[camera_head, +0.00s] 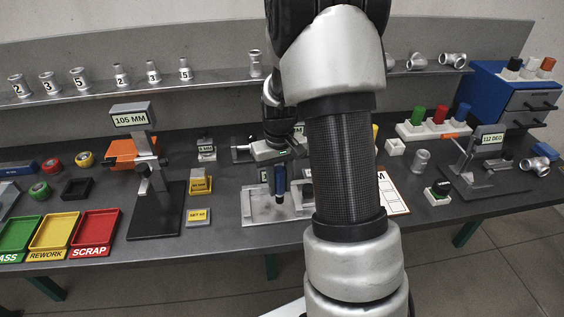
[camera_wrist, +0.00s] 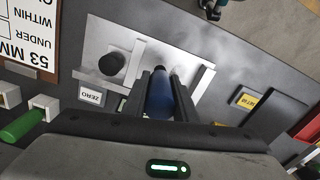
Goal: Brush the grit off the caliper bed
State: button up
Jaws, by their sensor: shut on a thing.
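My gripper (camera_head: 279,180) is shut on a blue-handled brush (camera_head: 280,187), which points down over the light grey caliper bed (camera_head: 258,213). In the wrist view, the brush (camera_wrist: 159,97) sits between the two dark fingers (camera_wrist: 164,92), over the pale bed (camera_wrist: 100,35). The bristle end is mostly hidden, so I cannot tell whether it touches the bed. A dark round part (camera_wrist: 112,63) stands on the bed to the left. No grit is clearly distinguishable. My arm hides part of the bed's right side in the head view.
A 105 MM gauge stand (camera_head: 150,190) and yellow set block (camera_head: 200,187) stand left of the bed. Green (camera_head: 18,235), yellow (camera_head: 53,233) and red (camera_head: 95,230) trays lie at the front left. A printed card (camera_head: 392,193) and 112 DEG gauge (camera_head: 480,165) are right.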

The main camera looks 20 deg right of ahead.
aim_at(280, 169)
jog(key=shift+r+p, duration=1.55)
jog(key=shift+r, duration=0.95)
jog(key=shift+w, duration=0.1)
